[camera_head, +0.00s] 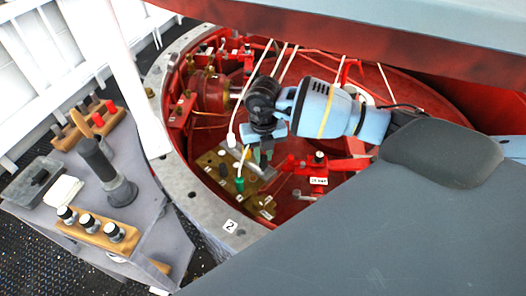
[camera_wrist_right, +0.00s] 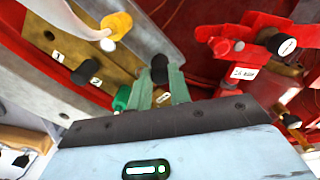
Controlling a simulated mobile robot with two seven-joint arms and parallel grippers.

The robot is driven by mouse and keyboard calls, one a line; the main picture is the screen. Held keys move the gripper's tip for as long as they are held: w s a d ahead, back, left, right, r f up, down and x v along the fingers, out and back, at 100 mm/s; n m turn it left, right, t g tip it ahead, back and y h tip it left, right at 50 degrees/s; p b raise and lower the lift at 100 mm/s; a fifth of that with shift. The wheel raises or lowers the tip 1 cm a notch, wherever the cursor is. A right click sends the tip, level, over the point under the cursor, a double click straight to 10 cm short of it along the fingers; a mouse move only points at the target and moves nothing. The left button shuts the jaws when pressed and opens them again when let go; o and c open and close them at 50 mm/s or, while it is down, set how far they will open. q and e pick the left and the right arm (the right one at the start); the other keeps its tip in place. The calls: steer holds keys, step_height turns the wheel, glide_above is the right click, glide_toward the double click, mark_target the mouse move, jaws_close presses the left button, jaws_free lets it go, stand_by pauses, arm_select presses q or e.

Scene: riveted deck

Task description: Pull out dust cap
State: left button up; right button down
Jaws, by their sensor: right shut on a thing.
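My right gripper (camera_head: 264,156) reaches down into the round red-lined recess. In the right wrist view its two green fingers (camera_wrist_right: 160,92) are closed on a black dust cap (camera_wrist_right: 159,68). The cap is at the fingertips, close to a brass fitting plate; I cannot tell whether it still touches its fitting. In the head view the gripper hides this cap. A green cap (camera_wrist_right: 121,97) sits just left of the fingers and also shows in the head view (camera_head: 239,184). Another black cap (camera_wrist_right: 86,74) sits on the brass block (camera_wrist_right: 62,42) labelled 1 and 2. My left gripper is not in view.
A red valve (camera_wrist_right: 240,45) with a white tag is right of the fingers. A yellow-ended white hose (camera_wrist_right: 116,26) is at upper left. The grey recess rim (camera_head: 195,205) is near. A grey side table (camera_head: 150,225) holds a wooden rack (camera_head: 98,235) and a dark cylinder.

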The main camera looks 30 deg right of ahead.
steer(key=shift+f, duration=0.8)
stand_by(0.5)
steer(key=c, duration=1.2)
jaws_free()
steer(key=shift+r, duration=3.9)
steer(key=shift+s+f, duration=0.1)
